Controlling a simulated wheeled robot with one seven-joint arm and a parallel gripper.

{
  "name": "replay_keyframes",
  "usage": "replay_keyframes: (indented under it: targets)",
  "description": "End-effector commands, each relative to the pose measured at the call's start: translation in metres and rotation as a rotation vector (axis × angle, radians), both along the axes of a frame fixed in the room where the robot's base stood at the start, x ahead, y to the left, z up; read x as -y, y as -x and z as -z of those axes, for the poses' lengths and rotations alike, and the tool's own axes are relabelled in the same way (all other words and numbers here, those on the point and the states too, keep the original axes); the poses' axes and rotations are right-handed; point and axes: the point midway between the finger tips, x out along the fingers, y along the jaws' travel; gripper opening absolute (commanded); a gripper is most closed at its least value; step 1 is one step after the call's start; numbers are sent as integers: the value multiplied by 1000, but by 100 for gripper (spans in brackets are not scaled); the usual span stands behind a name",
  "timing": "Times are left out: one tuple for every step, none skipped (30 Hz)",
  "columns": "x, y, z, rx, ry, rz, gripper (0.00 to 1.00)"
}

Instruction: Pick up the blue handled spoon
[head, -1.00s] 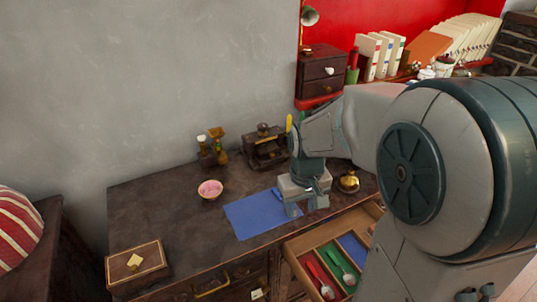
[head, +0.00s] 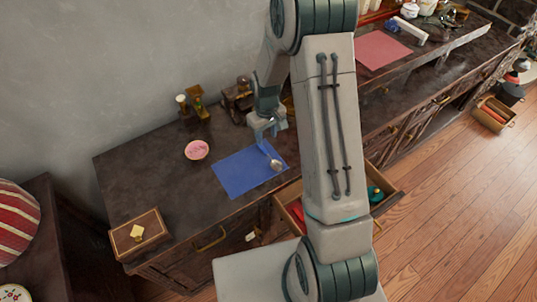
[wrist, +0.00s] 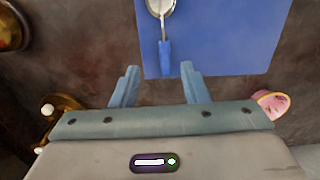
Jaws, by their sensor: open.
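The blue-handled spoon (head: 275,164) lies on the blue mat (head: 237,177). Its silver bowl points toward the front of the desk and its handle toward my gripper. In the wrist view, the spoon's blue handle (wrist: 165,58) lies at the top middle, on the mat (wrist: 225,40). My gripper (wrist: 159,67) is open and empty, its two fingers on either side of the handle's end, with gaps on both sides. In the head view, my gripper (head: 268,130) is at the mat's back edge, just behind the spoon. Its height above the desk is hard to tell.
A pink bowl (head: 197,150) stands left of the mat. Bottles (head: 190,105) and a dark brown object (head: 237,98) stand behind. A wooden box (head: 140,235) is at front left. An open drawer (head: 285,208) at the front is partly hidden by my arm.

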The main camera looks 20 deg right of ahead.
Motion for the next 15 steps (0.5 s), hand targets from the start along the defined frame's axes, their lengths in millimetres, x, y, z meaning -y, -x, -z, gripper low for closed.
replay_keyframes:
  targets:
    - [0, 0, 6, -1, 0, 0, 41]
    - [0, 0, 9, -1, 0, 0, 41]
    - [0, 0, 13, -1, 0, 1, 41]
    - [0, 0, 14, 0, 0, 1, 41]
    - [0, 0, 16, 1, 0, 1, 41]
    - [0, 0, 17, 1, 1, 1, 41]
    - [0, 0, 18, 1, 1, 1, 41]
    - [-1, 0, 20, 0, 0, 1, 41]
    - [-1, 1, 23, -1, 0, 1, 41]
    - [-2, 1, 26, -2, 1, 1, 41]
    - [-3, 2, 30, -2, 1, 1, 41]
    - [-4, 2, 35, -3, 0, 1, 41]
    - [-5, 3, 39, -3, 0, 1, 41]
    - [-5, 3, 43, -2, 1, 1, 41]
    - [-7, 3, 49, -3, 1, 0, 41]
